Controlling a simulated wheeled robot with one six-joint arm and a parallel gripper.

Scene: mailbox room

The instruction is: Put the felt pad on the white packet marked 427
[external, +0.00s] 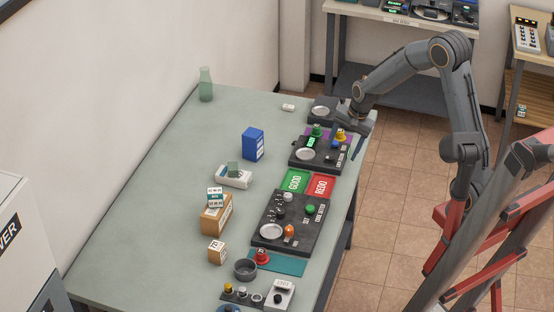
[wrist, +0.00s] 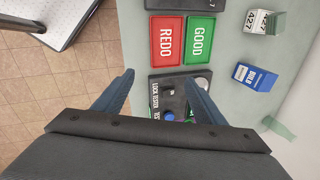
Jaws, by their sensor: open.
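The white packet marked 427 (wrist: 253,20) lies on the table, and it also shows in the external view (external: 238,183) left of the table's middle. A small grey-green piece (external: 233,167) rests on top of it, and it shows in the wrist view too (wrist: 279,22). It looks like the felt pad, but its material is too small to tell. My gripper (wrist: 160,82) is open, with nothing seen between its fingers. In the external view my gripper (external: 354,125) is at the table's far right edge, well away from the packet, partly hiding the black device there.
A blue box (external: 253,144) stands behind the packet. A glass bottle (external: 206,85) stands at the back.

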